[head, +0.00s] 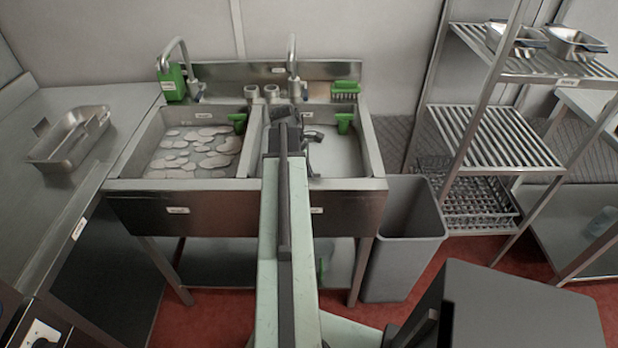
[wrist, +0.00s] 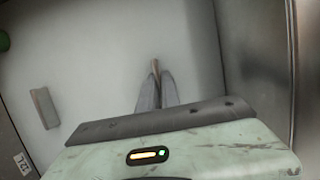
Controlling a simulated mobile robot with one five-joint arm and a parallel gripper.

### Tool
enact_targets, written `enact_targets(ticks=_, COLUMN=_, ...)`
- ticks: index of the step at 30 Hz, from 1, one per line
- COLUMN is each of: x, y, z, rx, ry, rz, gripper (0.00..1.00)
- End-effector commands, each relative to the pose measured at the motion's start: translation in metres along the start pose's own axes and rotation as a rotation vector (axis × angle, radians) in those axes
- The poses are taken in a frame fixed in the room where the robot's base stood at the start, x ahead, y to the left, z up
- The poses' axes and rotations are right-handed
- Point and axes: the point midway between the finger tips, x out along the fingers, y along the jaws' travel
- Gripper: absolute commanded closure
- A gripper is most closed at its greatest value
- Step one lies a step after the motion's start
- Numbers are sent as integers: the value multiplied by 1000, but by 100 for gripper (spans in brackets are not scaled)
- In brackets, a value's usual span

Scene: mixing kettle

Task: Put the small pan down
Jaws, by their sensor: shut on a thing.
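My gripper (wrist: 156,82) is over the pale floor of the right sink basin (head: 350,160). In the wrist view its fingers are close together on a narrow tan thing (wrist: 156,66), of which only a small end shows; I cannot tell what it is. In the head view my arm hides much of the gripper. No pan body shows between the fingers. A steel rectangular pan (head: 70,140) stands on the left counter. Two more steel pans (head: 575,46) sit on the top shelf at right.
The left basin (head: 150,135) has several pale discs under or in it. Green items, a bottle (head: 172,84) and a brush (head: 345,88), stand at the sink's back. A grey bin (head: 405,235) is right of the sink, beside a wire shelf rack (head: 500,135).

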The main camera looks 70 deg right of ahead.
Motion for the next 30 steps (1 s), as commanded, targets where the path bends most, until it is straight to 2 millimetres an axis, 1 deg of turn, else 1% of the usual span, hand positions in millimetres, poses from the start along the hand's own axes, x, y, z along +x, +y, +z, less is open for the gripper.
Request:
enact_targets(ticks=2, x=4, y=0, z=-1, rx=0, ry=-1, rz=1, gripper=100)
enact_targets(ticks=3, x=3, y=0, z=-1, rx=0, ry=0, rz=0, gripper=87)
enact_targets(ticks=5, x=2, y=0, z=-1, rx=0, ry=0, rz=0, gripper=71)
enact_targets(ticks=14, x=2, y=0, z=-1, rx=-1, ry=0, rz=0, gripper=71)
enact_targets(ticks=17, x=-3, y=0, z=0, rx=-1, ry=0, rz=0, gripper=71)
enact_targets(ticks=19, x=-10, y=0, z=1, rx=-1, ry=0, rz=0, gripper=71)
enact_targets(ticks=23, x=-31, y=0, z=2, rx=-2, ry=0, rz=1, gripper=71)
enact_targets(ticks=30, x=-88, y=0, z=3, rx=-3, ry=0, rz=1, gripper=71)
